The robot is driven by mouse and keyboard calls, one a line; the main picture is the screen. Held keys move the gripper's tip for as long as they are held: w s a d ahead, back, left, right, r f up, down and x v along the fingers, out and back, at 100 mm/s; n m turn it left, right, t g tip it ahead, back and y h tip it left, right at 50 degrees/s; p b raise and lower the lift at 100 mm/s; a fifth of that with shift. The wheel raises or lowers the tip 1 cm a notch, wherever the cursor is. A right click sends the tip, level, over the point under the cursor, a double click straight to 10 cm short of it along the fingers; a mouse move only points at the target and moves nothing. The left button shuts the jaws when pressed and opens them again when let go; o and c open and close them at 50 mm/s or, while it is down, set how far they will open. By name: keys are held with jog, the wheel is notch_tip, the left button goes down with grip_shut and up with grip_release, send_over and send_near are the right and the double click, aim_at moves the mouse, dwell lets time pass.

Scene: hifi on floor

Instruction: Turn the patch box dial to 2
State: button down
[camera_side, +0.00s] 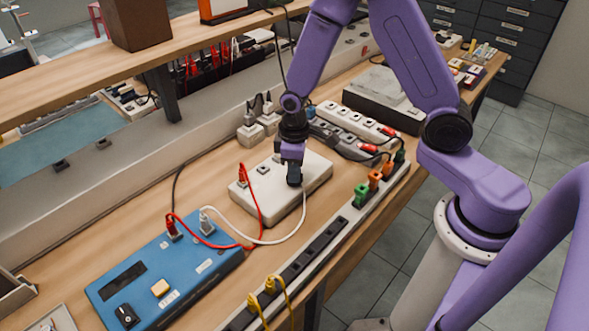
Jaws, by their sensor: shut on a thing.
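A blue box (195,265) lies at the front left of the bench, with a black dial (126,316), a yellow button and a dark display. The dial's numbers are too small to read. A white socket box (318,170) stands behind it to the right. My gripper (294,178) is low over the right part of the white box, well away from the dial. It is shut at the end of the white cable (285,237), seemingly on its plug. The fingers hide the plug, and I cannot tell whether it is seated.
A red cable (262,205) and the white cable loop between the two boxes. A long socket rail (325,238) with yellow, green and orange plugs runs along the bench's front edge. White power strips (357,124) lie behind my gripper.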

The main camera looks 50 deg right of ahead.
jog(key=m, duration=0.6)
jog(key=shift+m, duration=0.3)
dwell(0.4)
jog(key=c, duration=1.1)
grip_release()
jog(key=shift+r, duration=0.1)
notch_tip(320, 180, up, 17)
jog(key=shift+r, duration=0.15)
jog(key=shift+s, duration=0.1)
